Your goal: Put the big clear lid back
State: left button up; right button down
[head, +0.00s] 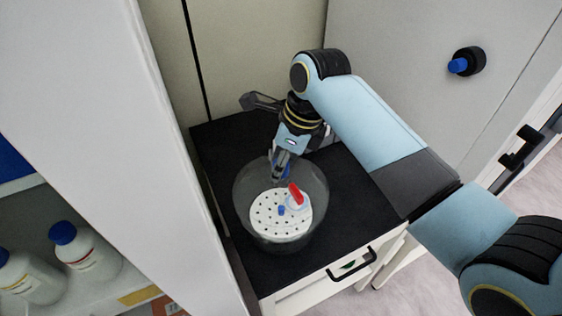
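The big clear lid (242,200), a round see-through vessel shape, sits on the black top (355,220) of a low cabinet. A white disc with many small holes (265,222) shows in or through it, with a small red part (295,193) and a small blue part (281,210) on it. My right gripper (279,176) points down at the far side of the clear lid, at or just over its rim. Whether it touches the rim, and how far its fingers are apart, I cannot tell. My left gripper is not in view.
A pale wall panel (90,90) stands close on the left, with white bottles (84,252) on a shelf beside it. A drawer handle (352,263) is at the cabinet's front. The black top is clear right of the lid. A wall knob (459,65) is at upper right.

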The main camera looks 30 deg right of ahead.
aim_at(296, 181)
jog(key=shift+f, duration=0.15)
jog(key=shift+f, duration=0.6)
jog(key=c, duration=0.9)
grip_release()
jog(key=shift+c, duration=0.2)
jog(key=shift+r, duration=0.5)
jog(key=b+v, duration=0.1)
jog(key=v, duration=1.1)
jog(key=shift+s, duration=0.1)
